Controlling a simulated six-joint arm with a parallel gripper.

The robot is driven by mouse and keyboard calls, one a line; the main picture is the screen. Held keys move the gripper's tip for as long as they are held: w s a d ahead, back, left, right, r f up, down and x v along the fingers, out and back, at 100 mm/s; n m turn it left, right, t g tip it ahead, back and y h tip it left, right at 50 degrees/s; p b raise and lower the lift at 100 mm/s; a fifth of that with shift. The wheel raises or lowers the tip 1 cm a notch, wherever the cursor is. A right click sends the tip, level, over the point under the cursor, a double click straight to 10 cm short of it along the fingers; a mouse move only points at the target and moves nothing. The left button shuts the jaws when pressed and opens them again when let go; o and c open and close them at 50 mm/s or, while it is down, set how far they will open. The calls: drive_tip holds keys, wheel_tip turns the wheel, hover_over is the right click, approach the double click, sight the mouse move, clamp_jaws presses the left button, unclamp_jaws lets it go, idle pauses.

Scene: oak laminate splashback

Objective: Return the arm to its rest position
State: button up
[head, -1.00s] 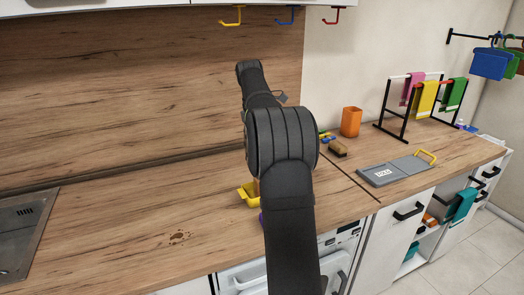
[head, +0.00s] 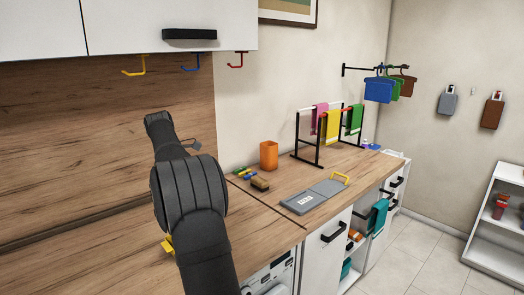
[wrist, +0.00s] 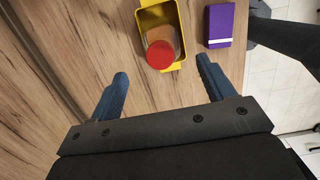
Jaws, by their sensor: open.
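My gripper (wrist: 161,71) is open and empty in the wrist view, its two blue fingers apart above the oak worktop (wrist: 100,40). Beyond the fingertips is a yellow tray (wrist: 146,16) holding a jar with a red lid (wrist: 160,54). A purple box (wrist: 221,26) stands to the right of the tray. In the head view my black arm rises over the worktop and bends in front of the splashback (head: 90,150). The arm hides my gripper there and most of the yellow tray (head: 167,245).
An orange cup (head: 268,155), a brush (head: 260,184), a grey board (head: 305,199) and a towel rack (head: 297,135) stand right of my arm. Hooks (head: 190,69) hang under the wall cabinet (head: 170,15) above. A white shelf (head: 490,250) stands far right.

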drive_tip(key=f, duration=0.5)
drive_tip(key=shift+w+d+f, duration=0.1)
drive_tip(key=shift+w+d, duration=0.3)
drive_tip(key=shift+r, duration=0.6)
